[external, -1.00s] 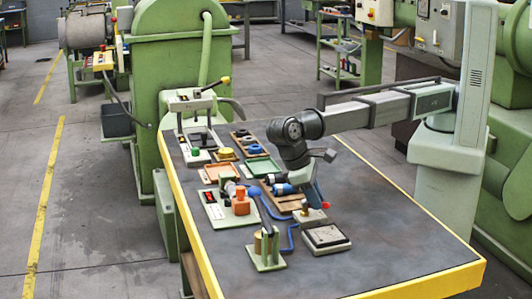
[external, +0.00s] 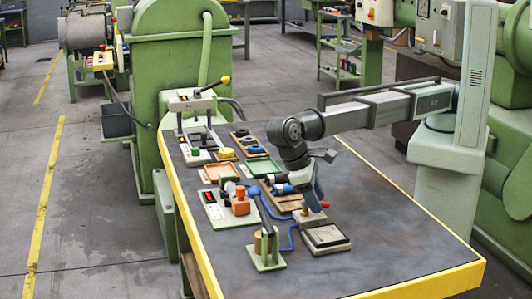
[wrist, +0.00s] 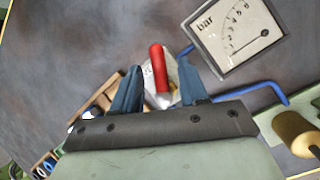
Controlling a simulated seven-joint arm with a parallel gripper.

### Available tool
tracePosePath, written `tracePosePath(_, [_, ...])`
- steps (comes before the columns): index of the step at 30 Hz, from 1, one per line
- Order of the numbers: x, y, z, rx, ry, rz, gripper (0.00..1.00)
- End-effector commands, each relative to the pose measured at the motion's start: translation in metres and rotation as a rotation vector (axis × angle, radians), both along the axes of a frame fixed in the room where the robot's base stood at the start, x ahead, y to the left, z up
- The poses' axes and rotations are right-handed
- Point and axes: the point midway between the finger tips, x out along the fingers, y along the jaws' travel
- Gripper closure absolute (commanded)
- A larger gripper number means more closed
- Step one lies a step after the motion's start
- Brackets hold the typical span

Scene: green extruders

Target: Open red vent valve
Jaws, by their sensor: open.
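The vent valve's red handle (wrist: 157,70) shows in the wrist view, on a small light block (wrist: 158,88) on the bench. The handle lies between my two blue fingers, with a visible gap on each side. My gripper (wrist: 160,86) is open, with nothing held. In the external view my gripper (external: 317,192) is low over the valve block (external: 310,216), and the red handle's end (external: 324,205) shows just right of the fingers. The fingers hide part of the valve there. I cannot tell the fingertips' exact height against the handle.
A square bar gauge (wrist: 237,35) sits close to the right finger, also in the external view (external: 326,238). A blue pipe (wrist: 265,92) and a brass cylinder (wrist: 297,134) are nearby. A wooden tray (external: 283,199) lies behind. The bench's right side is clear.

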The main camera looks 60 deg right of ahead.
Motion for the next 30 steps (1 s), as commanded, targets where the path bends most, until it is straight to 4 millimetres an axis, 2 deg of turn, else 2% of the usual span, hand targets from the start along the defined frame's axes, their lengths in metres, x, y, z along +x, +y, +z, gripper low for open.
tracePosePath(11, [0.000, 0.001, 0.001, -0.002, 0.001, -0.053, 0.57])
tracePosePath(30, [0.003, 0.013, 0.001, -0.005, 0.006, -0.620, 0.57])
